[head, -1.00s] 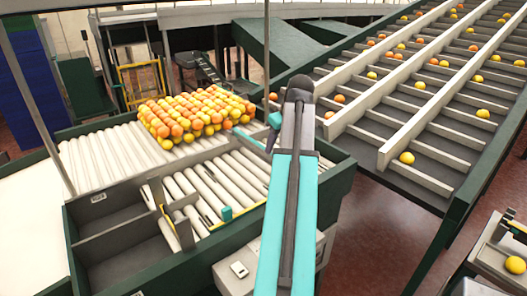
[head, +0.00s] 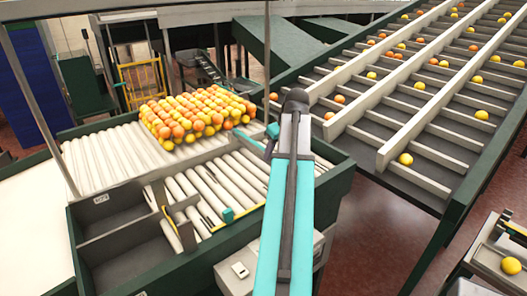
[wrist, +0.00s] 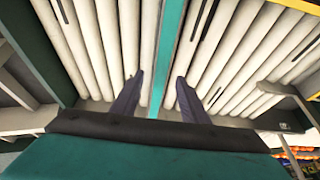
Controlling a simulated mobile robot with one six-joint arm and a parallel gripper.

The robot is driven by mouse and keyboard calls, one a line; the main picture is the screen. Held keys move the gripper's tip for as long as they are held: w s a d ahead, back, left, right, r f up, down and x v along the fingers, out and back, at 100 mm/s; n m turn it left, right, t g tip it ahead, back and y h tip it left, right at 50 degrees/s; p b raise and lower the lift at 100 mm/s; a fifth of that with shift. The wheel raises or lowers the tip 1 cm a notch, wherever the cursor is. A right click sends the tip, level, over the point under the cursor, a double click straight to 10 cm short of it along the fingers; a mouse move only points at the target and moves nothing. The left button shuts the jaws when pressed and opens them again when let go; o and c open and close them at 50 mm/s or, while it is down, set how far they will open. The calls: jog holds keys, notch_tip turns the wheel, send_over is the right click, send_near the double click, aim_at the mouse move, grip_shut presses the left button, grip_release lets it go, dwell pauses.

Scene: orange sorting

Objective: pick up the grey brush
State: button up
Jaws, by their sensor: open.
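I cannot make out a grey brush for certain in either view. In the wrist view, my gripper (wrist: 158,80) is open, with two dark fingers apart and nothing held between them. The fingers point toward pale rollers (wrist: 100,45), and a green bar (wrist: 172,45) runs through the gap between them in the picture. In the head view, my arm reaches over the right part of the roller bed (head: 205,185). My fingers cannot be made out there.
A pile of oranges (head: 195,112) lies on the rollers left of my arm. A small teal block (head: 228,215) sits near the front edge. Dark grey bins (head: 105,225) stand front left. A sloped conveyor (head: 420,120) with scattered oranges is at the right.

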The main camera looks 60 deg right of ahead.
jog(key=shift+x, duration=0.8)
grip_shut()
